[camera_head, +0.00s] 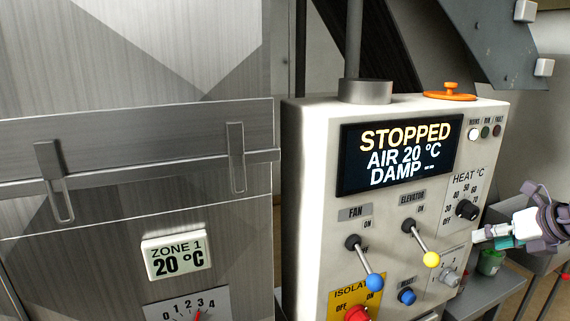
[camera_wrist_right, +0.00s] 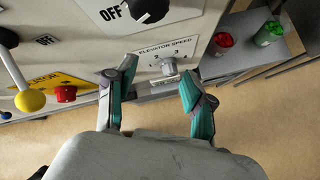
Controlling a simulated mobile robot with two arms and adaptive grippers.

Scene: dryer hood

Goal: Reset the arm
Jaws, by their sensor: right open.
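My right gripper (camera_head: 484,236) is at the right edge of the control box (camera_head: 310,200) in the head view. In the right wrist view my right gripper (camera_wrist_right: 158,72) is open, its two fingers apart with nothing between them. The grey elevator speed knob (camera_wrist_right: 168,66) shows just beyond the fingertips; I cannot tell if they touch it. It also shows in the head view (camera_head: 449,277). My left gripper is in neither view.
The screen (camera_head: 400,152) reads STOPPED, AIR 20 °C, DAMP --. The blue fan lever (camera_head: 374,282) and yellow elevator lever (camera_head: 431,260) point down. The heat knob (camera_head: 467,209) sits above the speed knob. Red (camera_wrist_right: 224,41) and green (camera_wrist_right: 268,34) containers stand right.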

